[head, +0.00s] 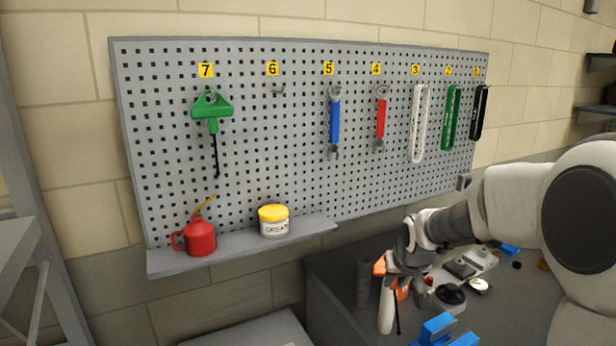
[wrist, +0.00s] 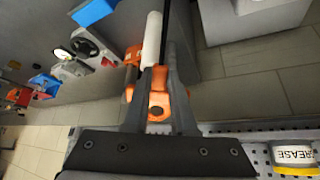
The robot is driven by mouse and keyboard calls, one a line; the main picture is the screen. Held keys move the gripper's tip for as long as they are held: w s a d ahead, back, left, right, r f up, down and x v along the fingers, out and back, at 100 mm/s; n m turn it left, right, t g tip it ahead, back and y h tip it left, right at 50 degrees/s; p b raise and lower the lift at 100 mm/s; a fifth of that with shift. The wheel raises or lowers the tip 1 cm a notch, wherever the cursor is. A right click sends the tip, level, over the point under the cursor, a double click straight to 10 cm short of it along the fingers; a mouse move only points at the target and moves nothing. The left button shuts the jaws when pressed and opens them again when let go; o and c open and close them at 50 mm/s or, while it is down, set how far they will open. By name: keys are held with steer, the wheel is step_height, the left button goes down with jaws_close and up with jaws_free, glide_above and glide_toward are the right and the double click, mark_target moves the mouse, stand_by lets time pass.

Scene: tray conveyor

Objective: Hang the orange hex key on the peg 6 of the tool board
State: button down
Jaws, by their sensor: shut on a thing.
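My gripper (head: 401,284) hangs low at the right, below the tool board (head: 250,150) and over the workbench. In the wrist view my gripper (wrist: 158,85) is shut on the orange hex key (wrist: 158,108), with its holed orange handle end toward the camera. The key's dark shaft (head: 398,318) points down in the head view. Peg 6 (head: 278,92) is bare, under the yellow label 6 (head: 272,69). The fingers partly hide the handle.
A green T-handle tool (head: 212,108) hangs at 7 and a blue-handled wrench (head: 334,122) at 5, on either side of peg 6. A red oil can (head: 200,238) and grease tub (head: 274,221) stand on the shelf below. A white cylinder (head: 386,308) is close beside my gripper.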

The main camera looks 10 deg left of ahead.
steer(key=w+a+r+n+t+y+p, duration=0.1)
steer(key=w+a+r+t+y+p, duration=0.15)
steer(key=a+r, duration=0.45)
steer(key=w+a+r+n+t+y+p, duration=0.1)
steer(key=w+a+r+t, duration=0.2)
steer(key=r, duration=0.8)
steer(key=s+a+r+n+t+y+p, duration=0.1)
steer(key=s+a+r+n+y+p, duration=0.15)
steer(key=a+r, duration=0.4)
steer(key=s+a+r+n+t+y+p, duration=0.15)
steer(key=a+r+y, duration=0.25)
steer(key=r, duration=0.6)
steer(key=shift+f+b+x, duration=0.35)
steer(key=shift+x, duration=1.35)
steer(key=shift+f+b+x, duration=0.3)
steer(key=shift+f+x, duration=0.05)
steer(key=shift+x, duration=1.4)
steer(key=shift+f+b+x, duration=0.35)
steer(key=shift+x, duration=1.35)
steer(key=c, duration=0.7)
jaws_free()
steer(key=shift+o, duration=0.2)
